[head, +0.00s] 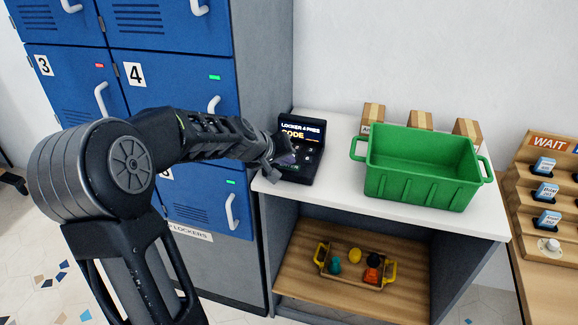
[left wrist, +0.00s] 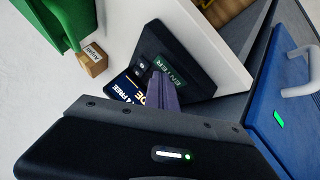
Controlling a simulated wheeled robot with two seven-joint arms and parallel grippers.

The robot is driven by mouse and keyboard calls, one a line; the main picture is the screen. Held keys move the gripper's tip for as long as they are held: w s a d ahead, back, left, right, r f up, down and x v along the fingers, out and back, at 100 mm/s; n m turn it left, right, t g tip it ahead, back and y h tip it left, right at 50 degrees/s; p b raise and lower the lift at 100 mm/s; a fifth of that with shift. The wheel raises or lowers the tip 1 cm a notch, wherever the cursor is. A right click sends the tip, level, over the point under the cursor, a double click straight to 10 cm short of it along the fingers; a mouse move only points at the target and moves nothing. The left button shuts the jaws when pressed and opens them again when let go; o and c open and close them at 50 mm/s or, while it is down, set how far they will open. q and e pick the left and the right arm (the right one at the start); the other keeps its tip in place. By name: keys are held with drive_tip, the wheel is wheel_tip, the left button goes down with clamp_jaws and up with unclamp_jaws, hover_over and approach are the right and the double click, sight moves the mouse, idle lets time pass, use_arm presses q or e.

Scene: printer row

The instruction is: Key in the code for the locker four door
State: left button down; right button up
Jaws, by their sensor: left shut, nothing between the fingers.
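The black keypad (head: 306,172) stands on the left end of the white counter. Its screen (head: 300,129) shows "LOCKER 4 FREE" and a "CODE" line partly covered by my gripper. The blue locker four door (head: 170,85) is closed, with a green light and a pale handle. My left gripper (head: 287,157) is shut and empty, at the keypad's buttons; I cannot tell whether it touches them. In the left wrist view the closed fingers (left wrist: 163,92) point at the keypad (left wrist: 203,82) next to its ENTER key (left wrist: 169,69). Most other keys are hidden. My right gripper is out of view.
A wooden tray (head: 350,278) of small items is on the shelf below. A WAIT card rack (head: 548,145) stands far right. Locker three (head: 60,75) shows red.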

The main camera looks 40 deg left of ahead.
sight(286, 168)
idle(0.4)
use_arm(q)
drive_tip(key=shift+r+p, duration=0.7)
drive_tip(key=shift+r, duration=0.05)
wheel_tip(286, 168, up, 5)
drive_tip(key=p, duration=0.4)
idle(0.9)
